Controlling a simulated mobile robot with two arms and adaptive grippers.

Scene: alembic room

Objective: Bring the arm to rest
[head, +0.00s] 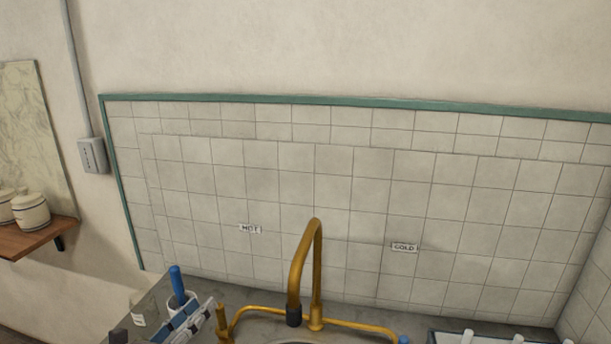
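My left gripper (188,321) shows at the bottom left of the head view, grey and white with blue parts. It is over the counter, near the left end of the brass tap pipe. It is small and partly cut off by the bottom edge, so I cannot tell whether its fingers are open or shut. I see nothing clearly held in it. My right gripper is not in view.
A brass tap (307,265) rises over the sink. A blue-handled item (176,283) stands just behind my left gripper. A dark-edged tray (432,335) with white items is at the lower right. A wooden shelf (40,236) holds jars (31,213) at left.

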